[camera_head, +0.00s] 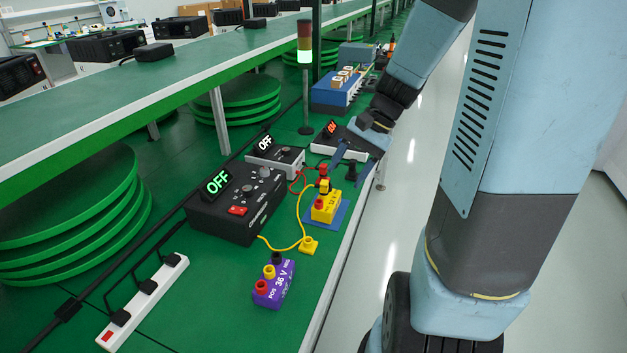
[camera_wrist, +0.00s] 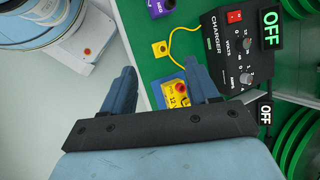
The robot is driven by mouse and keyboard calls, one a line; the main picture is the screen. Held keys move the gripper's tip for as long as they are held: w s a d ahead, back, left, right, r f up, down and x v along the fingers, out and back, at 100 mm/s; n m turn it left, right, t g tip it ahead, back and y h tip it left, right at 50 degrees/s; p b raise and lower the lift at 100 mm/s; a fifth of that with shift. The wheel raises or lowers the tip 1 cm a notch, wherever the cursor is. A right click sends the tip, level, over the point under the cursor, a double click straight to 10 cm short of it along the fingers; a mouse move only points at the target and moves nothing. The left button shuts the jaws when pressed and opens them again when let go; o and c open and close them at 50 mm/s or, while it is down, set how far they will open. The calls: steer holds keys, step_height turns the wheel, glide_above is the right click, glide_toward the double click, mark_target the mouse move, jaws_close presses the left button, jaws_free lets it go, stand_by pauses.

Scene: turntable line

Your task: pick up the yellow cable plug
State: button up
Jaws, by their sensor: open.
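The yellow cable plug (camera_head: 309,246) lies on the green bench near its front edge, at the end of a yellow cable from the black charger (camera_head: 238,208). In the wrist view the plug (camera_wrist: 160,48) shows beyond my fingertips, roughly between their lines, with nothing covering it. My gripper (camera_head: 355,162) is open and empty, further along the bench than the plug and apart from it. Its two blue fingers also show in the wrist view (camera_wrist: 159,80).
A yellow battery block (camera_head: 326,209) with a red plug on top stands on a blue mat between my gripper and the plug. A purple 36 V block (camera_head: 274,287) stands nearer. A signal tower (camera_head: 305,80) rises behind. Bare bench lies around the plug.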

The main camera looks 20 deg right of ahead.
steer(key=w+d+f+m+t+y, duration=0.1)
steer(key=w+d+f+m+y, duration=0.3)
steer(key=w+f+m+y, duration=0.45)
steer(key=m+t+y, duration=0.1)
steer(key=m+t, duration=0.7)
glide_toward(321, 189)
steer(key=shift+n, duration=0.25)
steer(key=w+a, duration=0.4)
steer(key=shift+w+a+f, duration=0.15)
steer(key=shift+a+f, duration=0.05)
steer(key=shift+r+x, duration=0.15)
steer(key=shift+x, duration=1.15)
steer(key=shift+r+x, duration=0.1)
steer(key=shift+x, duration=1.25)
steer(key=shift+c, duration=0.3)
steer(key=c, duration=0.9)
steer(key=shift+c, duration=0.2)
